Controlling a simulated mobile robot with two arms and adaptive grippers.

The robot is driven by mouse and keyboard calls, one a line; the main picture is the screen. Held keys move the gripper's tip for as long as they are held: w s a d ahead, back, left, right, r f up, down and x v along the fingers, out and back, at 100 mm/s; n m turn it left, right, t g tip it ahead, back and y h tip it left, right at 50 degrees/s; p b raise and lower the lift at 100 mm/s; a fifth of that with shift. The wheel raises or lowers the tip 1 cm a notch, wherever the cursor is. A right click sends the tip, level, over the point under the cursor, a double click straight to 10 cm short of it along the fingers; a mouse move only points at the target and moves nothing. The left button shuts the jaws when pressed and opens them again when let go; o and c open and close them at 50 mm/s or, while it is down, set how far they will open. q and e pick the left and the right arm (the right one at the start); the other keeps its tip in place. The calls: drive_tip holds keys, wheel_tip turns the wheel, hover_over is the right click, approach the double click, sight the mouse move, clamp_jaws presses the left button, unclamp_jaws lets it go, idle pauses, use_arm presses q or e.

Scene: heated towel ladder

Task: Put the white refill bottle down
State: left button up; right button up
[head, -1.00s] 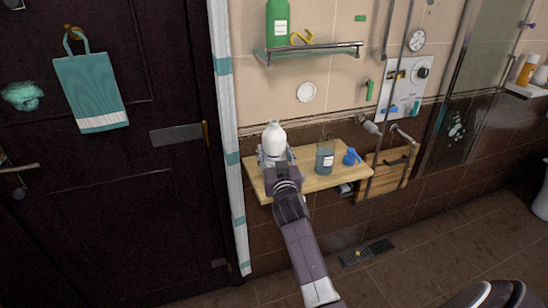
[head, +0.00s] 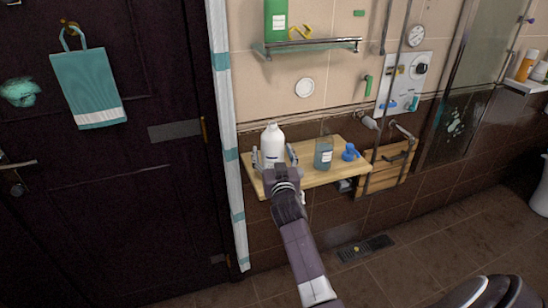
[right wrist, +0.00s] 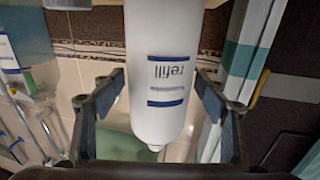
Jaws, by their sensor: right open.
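The white refill bottle (head: 272,140) stands upright at the left end of the wooden shelf (head: 318,176). My right gripper (head: 274,157) is open around it, one finger on each side. In the right wrist view, the bottle (right wrist: 163,40) appears upside down, with its "refill" label facing the camera. It sits between the spread fingers of the gripper (right wrist: 160,88), with a gap on both sides. The bottle's base is partly hidden by my gripper in the head view. My left gripper is not in view.
A blue-grey labelled bottle (head: 324,154) and a blue object (head: 350,152) stand to the right on the wooden shelf. A glass shelf (head: 310,45) with a green bottle (head: 276,20) hangs above. A white-and-teal post (head: 228,150) and dark door are close on the left.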

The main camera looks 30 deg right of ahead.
drive_tip(key=shift+s+a, duration=0.15)
drive_tip(key=shift+s, duration=0.15)
drive_tip(key=b+v, duration=0.1)
drive_tip(key=v, duration=1)
drive_tip(key=s+a+f+n+g+y, duration=0.15)
drive_tip(key=a+f, duration=0.25)
drive_tip(key=f, duration=0.8)
drive_tip(key=a+f+n+g+y, duration=0.2)
drive_tip(key=a+f+y, duration=0.15)
drive_tip(key=f, duration=0.75)
drive_tip(key=s+a+f+n+g+y, duration=0.1)
drive_tip(key=s+a+f, duration=0.2)
drive_tip(key=f, duration=0.5)
drive_tip(key=s+a+f+g, duration=0.2)
drive_tip(key=s+a+f, duration=0.15)
drive_tip(key=f, duration=0.35)
drive_tip(key=s+a+f+n+g+y, duration=0.2)
drive_tip(key=s+f+g, duration=0.3)
drive_tip(key=s+f, duration=1.3)
drive_tip(key=s+f+g, duration=0.2)
drive_tip(key=s+f, duration=0.1)
drive_tip(key=s, duration=0.9)
drive_tip(key=s+d+f+g, duration=0.1)
drive_tip(key=s+f, duration=0.3)
drive_tip(key=s, duration=0.8)
drive_tip(key=shift+s+d+n+g, duration=0.2)
drive_tip(key=shift+d+n+g, duration=0.1)
drive_tip(key=shift+n+g, duration=0.15)
